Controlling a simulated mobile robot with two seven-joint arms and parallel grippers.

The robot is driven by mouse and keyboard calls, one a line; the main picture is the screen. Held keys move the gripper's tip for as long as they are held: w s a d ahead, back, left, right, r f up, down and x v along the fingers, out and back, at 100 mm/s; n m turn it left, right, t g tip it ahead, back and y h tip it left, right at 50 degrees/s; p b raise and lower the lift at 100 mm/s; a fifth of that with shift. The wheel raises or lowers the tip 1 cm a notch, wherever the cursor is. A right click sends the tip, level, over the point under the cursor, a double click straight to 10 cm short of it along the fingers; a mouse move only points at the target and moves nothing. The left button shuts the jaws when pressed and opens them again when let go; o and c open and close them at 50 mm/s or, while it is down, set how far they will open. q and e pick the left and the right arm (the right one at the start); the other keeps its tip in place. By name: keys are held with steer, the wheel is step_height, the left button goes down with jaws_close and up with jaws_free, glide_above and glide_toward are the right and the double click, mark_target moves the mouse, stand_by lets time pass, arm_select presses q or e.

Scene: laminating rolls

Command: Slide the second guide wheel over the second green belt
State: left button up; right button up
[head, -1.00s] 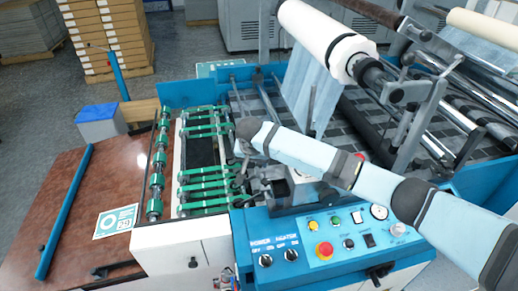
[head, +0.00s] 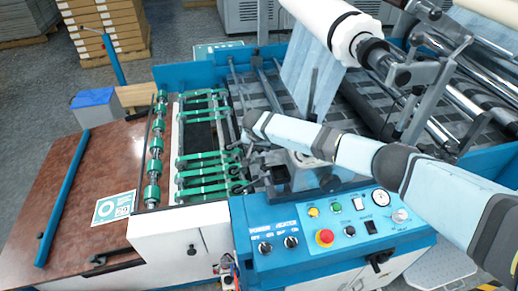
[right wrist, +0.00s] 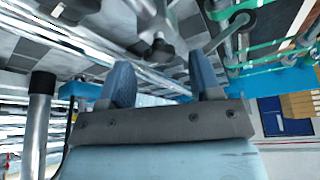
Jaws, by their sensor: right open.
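Several green belts (head: 203,157) run side by side across the left part of the blue machine. Small dark guide wheels (head: 240,170) on metal arms stand at the belts' right ends; I cannot tell which one is the second. My right gripper (right wrist: 163,85) is open, with two blue-grey fingers apart and nothing clearly between them. In the head view, my right arm ends just right of the belts, and its fingers are hidden or too small to make out. The right wrist view shows green belts (right wrist: 268,66) at the right and metal arms with dark round ends ahead. My left gripper is out of view.
A control panel (head: 340,228) with knobs and buttons is at the front. A white roll (head: 322,28) and metal rollers are behind my right arm. A brown table (head: 95,190) with a blue bar (head: 62,195) is at the left.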

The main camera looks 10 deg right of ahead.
steer(key=shift+x, duration=0.85)
steer(key=shift+r, duration=0.1)
